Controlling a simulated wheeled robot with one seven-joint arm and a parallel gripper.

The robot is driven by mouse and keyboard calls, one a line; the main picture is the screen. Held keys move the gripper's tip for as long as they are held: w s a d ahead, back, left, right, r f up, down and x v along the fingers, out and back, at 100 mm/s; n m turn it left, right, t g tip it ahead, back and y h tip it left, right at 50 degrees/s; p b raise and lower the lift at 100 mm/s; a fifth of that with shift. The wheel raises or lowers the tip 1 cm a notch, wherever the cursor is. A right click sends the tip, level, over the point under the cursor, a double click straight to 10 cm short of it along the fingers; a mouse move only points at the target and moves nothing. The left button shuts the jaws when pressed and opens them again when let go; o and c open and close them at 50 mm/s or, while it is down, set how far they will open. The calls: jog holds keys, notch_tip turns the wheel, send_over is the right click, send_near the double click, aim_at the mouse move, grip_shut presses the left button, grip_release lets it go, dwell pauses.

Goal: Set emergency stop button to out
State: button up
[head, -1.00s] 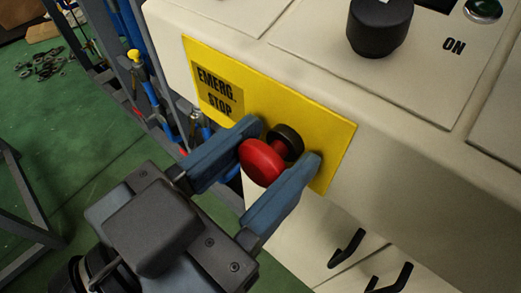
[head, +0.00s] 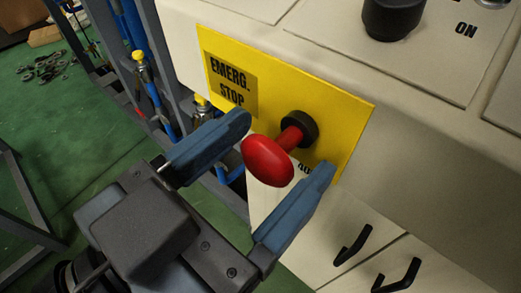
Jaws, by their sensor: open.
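The emergency stop button (head: 268,161) has a red mushroom head on a red stem. The stem comes out of a black collar (head: 304,125) on the yellow EMERG. STOP plate (head: 345,112). A clear length of stem shows between head and collar, so the button stands out from the plate. My gripper (head: 281,147) is open, with one blue finger on each side of the button. A gap shows beside the head on both sides, and the fingers do not appear to grip it. The fingertips are near the plate; whether they touch it I cannot tell.
The cream cabinet (head: 400,140) fills the right side. A black knob (head: 393,17) marked ON is on its top face, with a greyish lamp beside it at the top edge. Black handles (head: 353,245) are below. Grey frames and blue pipes stand behind on the left.

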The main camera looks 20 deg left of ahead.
jog(key=shift+s, duration=0.1)
jog(key=b+v, duration=0.1)
jog(key=v, duration=0.6)
jog(key=shift+s, duration=0.3)
jog(key=shift+a, duration=0.1)
